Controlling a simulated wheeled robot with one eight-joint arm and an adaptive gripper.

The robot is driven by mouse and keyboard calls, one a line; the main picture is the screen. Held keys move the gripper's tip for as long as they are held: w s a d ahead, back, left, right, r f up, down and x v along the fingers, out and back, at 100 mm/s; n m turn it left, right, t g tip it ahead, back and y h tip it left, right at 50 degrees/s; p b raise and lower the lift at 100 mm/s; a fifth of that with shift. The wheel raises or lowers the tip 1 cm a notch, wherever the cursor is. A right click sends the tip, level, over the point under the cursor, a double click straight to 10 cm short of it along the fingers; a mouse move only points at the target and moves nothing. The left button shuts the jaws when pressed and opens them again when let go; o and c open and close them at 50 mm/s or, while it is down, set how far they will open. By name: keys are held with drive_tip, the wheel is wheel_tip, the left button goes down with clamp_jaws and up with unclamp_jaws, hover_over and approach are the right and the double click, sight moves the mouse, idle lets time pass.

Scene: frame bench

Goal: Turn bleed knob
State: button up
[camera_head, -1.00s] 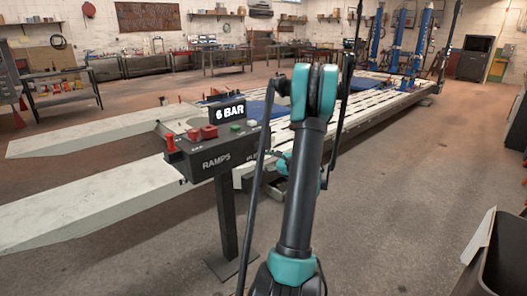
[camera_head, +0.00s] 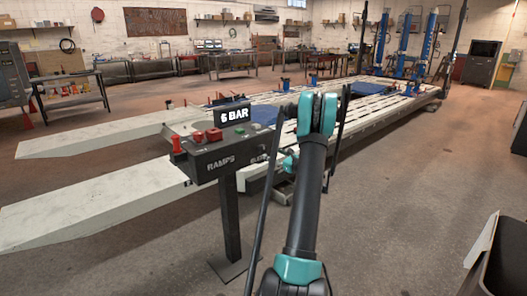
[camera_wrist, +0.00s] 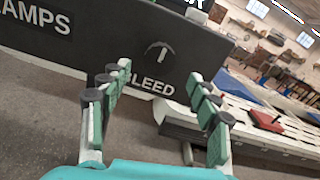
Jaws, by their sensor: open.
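The bleed knob (camera_wrist: 158,52) is a dark round knob with a light mark on the front of the dark control box (camera_wrist: 100,38), above the word BLEED, in the wrist view. My gripper (camera_wrist: 158,88) is open and empty, its green-padded fingers spread below the knob and apart from it. The knob is not clearly visible there, and my arm hides most of my gripper.
A display (camera_head: 232,115) reading 6 BAR, red and green buttons and a red lever (camera_head: 176,146) top the box. Long pale ramps (camera_head: 100,208) and a slatted platform (camera_head: 365,105) lie behind it. A dark bin (camera_head: 497,265) stands at the front right. The floor between is clear.

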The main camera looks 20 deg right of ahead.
sight(264, 150)
drive_tip(key=x, duration=0.7)
drive_tip(key=shift+w+a, duration=0.1)
drive_tip(key=shift+w, duration=0.15)
drive_tip(key=c, duration=1.2)
